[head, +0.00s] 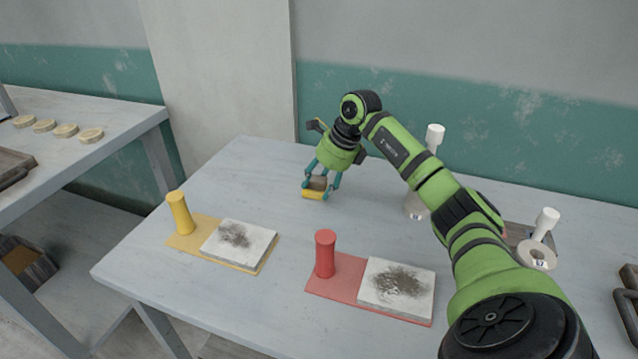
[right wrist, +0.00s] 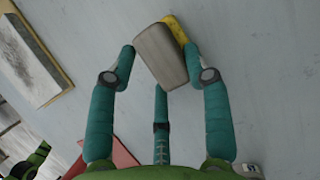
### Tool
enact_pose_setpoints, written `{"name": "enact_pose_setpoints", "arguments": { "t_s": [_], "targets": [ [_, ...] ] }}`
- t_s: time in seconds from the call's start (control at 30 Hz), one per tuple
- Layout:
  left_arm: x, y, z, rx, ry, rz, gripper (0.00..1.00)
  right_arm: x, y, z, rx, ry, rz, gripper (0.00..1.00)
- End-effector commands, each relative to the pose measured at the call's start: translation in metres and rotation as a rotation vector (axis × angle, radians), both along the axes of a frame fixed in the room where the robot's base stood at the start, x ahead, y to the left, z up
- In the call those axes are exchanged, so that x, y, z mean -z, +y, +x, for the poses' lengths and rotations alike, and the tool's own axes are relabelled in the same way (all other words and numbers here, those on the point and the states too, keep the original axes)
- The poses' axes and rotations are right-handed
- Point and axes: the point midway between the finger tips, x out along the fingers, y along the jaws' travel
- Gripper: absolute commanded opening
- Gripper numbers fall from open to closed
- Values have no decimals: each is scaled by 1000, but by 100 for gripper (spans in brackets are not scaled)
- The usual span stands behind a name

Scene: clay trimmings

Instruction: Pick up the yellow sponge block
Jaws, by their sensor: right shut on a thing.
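The yellow sponge block (head: 313,195) is in the middle of the table's back half in the head view, with a grey-brown part against it. In the right wrist view its yellow part (right wrist: 176,30) shows behind a grey face (right wrist: 160,56). My right gripper (head: 322,185) points down at it and is shut on it, with teal fingers on both sides in the right wrist view (right wrist: 160,60). I cannot tell whether the block touches the table.
A yellow board (head: 187,241) and a red board (head: 332,290) each carry a post and a white slab with dark crumbs. White-handled things (head: 537,253) stand at the right by a brown tray. A side table (head: 110,119) at the left holds several round discs. Table left of the gripper is clear.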

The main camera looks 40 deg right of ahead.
Motion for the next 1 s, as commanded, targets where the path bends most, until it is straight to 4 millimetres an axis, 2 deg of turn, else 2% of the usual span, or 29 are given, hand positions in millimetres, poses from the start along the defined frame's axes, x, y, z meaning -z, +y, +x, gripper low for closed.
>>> {"name": "enact_pose_setpoints", "arguments": {
  "t_s": [0.13, 0.27, 0.37, 0.47, 0.57, 0.7, 0.8, 0.9, 1.0],
  "targets": [
    [-6, 0, 0, -1, 4, 1, 40, -8, 0, 0, 0, -1, 0, 16],
    [-12, 0, -11, -3, 31, 2, 40, -17, -1, 0, 1, -2, -1, 16],
    [-17, 0, -30, -6, 72, 6, 40, -25, -1, 0, 1, -2, -1, 16],
    [-36, 0, -57, -7, 121, 9, 40, -48, -1, 0, 1, -3, -2, 16],
    [-25, 0, -70, -8, 138, 9, 40, -50, -6, -21, 3, 0, -10, 16],
    [-7, 0, -70, -7, 138, 9, 40, -65, -10, -53, 1, 2, -13, 16],
    [13, -2, -55, -5, 103, 4, 40, -75, -12, -75, 1, 0, -13, 16],
    [9, -1, 24, 3, -50, -5, 40, -84, -13, -84, 3, -1, -4, 16],
    [13, -2, 48, 8, -103, -10, 40, -91, -13, -93, 2, -2, -4, 16]
  ]
}}
